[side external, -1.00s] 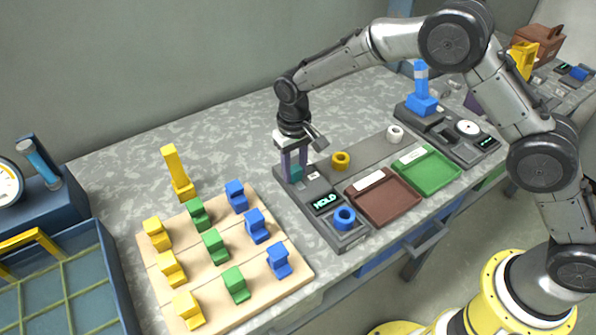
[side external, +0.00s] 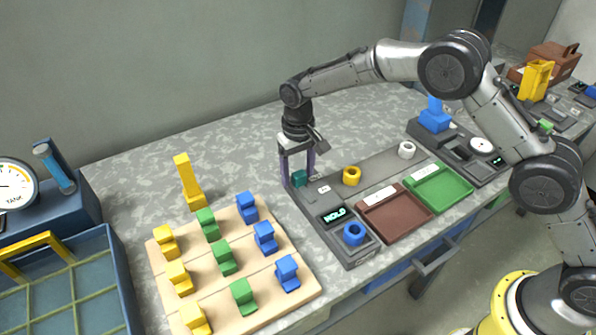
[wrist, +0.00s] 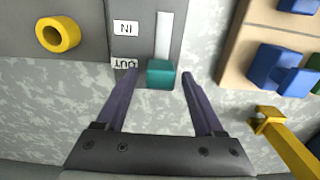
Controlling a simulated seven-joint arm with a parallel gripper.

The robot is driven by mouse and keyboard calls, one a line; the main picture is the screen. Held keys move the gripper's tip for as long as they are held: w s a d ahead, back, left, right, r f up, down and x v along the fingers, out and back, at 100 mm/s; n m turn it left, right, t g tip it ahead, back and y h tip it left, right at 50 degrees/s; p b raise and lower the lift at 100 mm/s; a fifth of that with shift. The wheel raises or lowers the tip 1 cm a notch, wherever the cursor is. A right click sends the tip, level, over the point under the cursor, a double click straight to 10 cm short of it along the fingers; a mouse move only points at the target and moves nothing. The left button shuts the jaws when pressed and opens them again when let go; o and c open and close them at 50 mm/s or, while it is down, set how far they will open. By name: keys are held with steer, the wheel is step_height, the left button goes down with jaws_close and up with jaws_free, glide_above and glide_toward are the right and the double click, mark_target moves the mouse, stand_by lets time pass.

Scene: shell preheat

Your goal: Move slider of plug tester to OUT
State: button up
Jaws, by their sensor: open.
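The plug tester (side external: 312,205) is a long grey unit with a HOLD display. Its teal slider (wrist: 160,74) sits at the end of a pale slot (wrist: 163,35) in the wrist view, beside the OUT label (wrist: 124,62) and away from the IN label (wrist: 126,28). The slider also shows at the tester's far end in the side view (side external: 299,178). My gripper (wrist: 159,72) is open, with one finger on each side of the slider and gaps visible on both sides. It also shows in the side view (side external: 298,174), pointing down over the tester's far end.
A yellow ring (side external: 352,175), a white ring (side external: 407,149) and a blue ring (side external: 354,233) stand near the brown tray (side external: 397,226) and green tray (side external: 447,191). A wooden board (side external: 215,285) with several coloured blocks and an upright yellow piece (side external: 189,183) are left of the tester.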

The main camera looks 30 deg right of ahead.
mark_target(298, 172)
step_height(298, 172, up, 14)
stand_by(0.6)
steer(key=shift+f, duration=0.1)
